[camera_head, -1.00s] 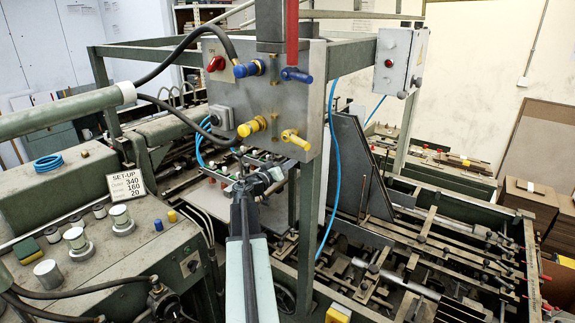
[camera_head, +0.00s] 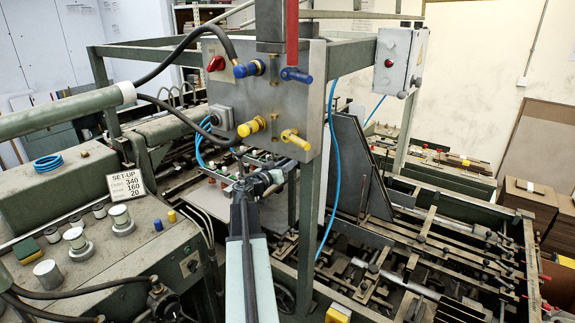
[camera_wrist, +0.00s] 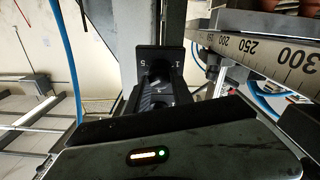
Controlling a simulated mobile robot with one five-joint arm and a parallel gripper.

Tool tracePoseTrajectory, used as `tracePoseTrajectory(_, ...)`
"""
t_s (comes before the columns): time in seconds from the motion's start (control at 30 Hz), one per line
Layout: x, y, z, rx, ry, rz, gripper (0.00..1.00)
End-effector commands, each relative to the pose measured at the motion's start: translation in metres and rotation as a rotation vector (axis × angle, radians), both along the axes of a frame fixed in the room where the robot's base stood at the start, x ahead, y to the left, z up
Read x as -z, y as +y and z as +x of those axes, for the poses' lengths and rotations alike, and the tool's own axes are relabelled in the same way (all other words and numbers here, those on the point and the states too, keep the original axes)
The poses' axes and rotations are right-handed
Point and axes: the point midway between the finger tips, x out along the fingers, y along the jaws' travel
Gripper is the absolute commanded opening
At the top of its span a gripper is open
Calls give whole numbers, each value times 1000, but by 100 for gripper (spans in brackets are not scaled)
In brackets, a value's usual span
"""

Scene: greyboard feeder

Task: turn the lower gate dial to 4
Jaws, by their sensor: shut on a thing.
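In the wrist view a small black dial plate (camera_wrist: 145,55) carries a white 5 at its left and a 1 at its right; its other figures are hidden. My gripper (camera_wrist: 157,92) is shut on the dark knob in front of this plate. The jaws and wrist housing hide most of the knob, and I cannot read its pointer with certainty. The dial cannot be made out there.
The grey panel (camera_head: 262,95) with blue and yellow valves hangs above my gripper. A green upright (camera_head: 306,235) stands close to its right, with a blue hose (camera_head: 333,160) beyond. A scale bar (camera_wrist: 262,52) runs near in the wrist view. A set-up card (camera_head: 130,184) stands left.

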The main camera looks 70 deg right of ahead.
Motion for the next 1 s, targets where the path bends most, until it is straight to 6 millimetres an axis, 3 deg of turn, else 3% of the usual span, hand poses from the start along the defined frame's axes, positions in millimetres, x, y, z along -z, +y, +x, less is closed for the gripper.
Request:
tracePoseTrajectory(0.03, 1, 1, -1, 3, -3, 2, 36)
tracePoseTrajectory(0.1, 1, 1, -1, 3, -3, 2, 50)
tracePoseTrajectory(0.47, 0, 4, 1, 0, 0, 0, 50)
tracePoseTrajectory(0.57, 0, 14, 3, -2, 0, 0, 50)
tracePoseTrajectory(0.83, 1, 65, 15, -2, 0, 1, 50)
tracePoseTrajectory(1.0, 1, 77, 19, 1, 0, 1, 50)
